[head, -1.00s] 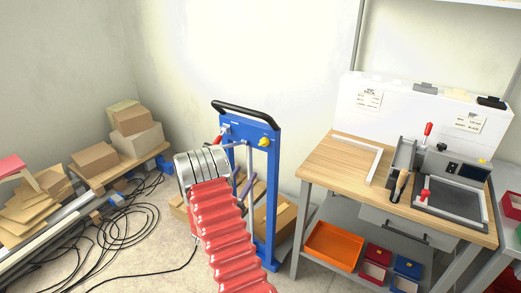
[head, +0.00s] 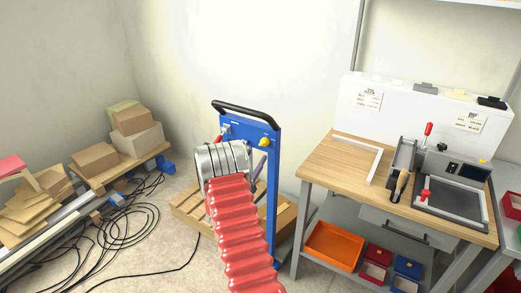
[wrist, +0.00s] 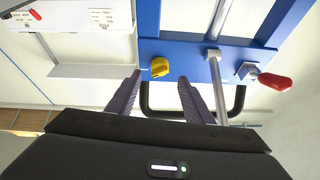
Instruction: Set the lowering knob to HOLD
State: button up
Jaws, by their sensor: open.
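The yellow knob (head: 264,141) sits on the upper right of the blue upright frame (head: 272,200). In the wrist view, the yellow knob (wrist: 160,67) is on the blue crossbar (wrist: 190,60), and the picture is upside down. My gripper (wrist: 160,78) is open and empty, with the knob near its fingertips and between their lines. I cannot tell whether the fingers touch it. In the head view my arm hides most of my gripper; one dark finger (head: 259,168) shows below the knob. No HOLD marking is readable.
A red-tipped lever (wrist: 275,80) and a metal rod (wrist: 220,20) are beside the knob. The black handle (head: 246,112) tops the frame. A wooden bench (head: 335,168) with tools stands close on the right. Cardboard boxes (head: 95,159) and cables (head: 125,215) lie left.

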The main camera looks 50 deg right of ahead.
aim_at(262, 145)
jog(key=x, duration=0.5)
jog(key=shift+d+r, duration=0.15)
jog(key=shift+d, duration=0.15)
jog(key=shift+c, duration=0.6)
jog(key=c, duration=0.9)
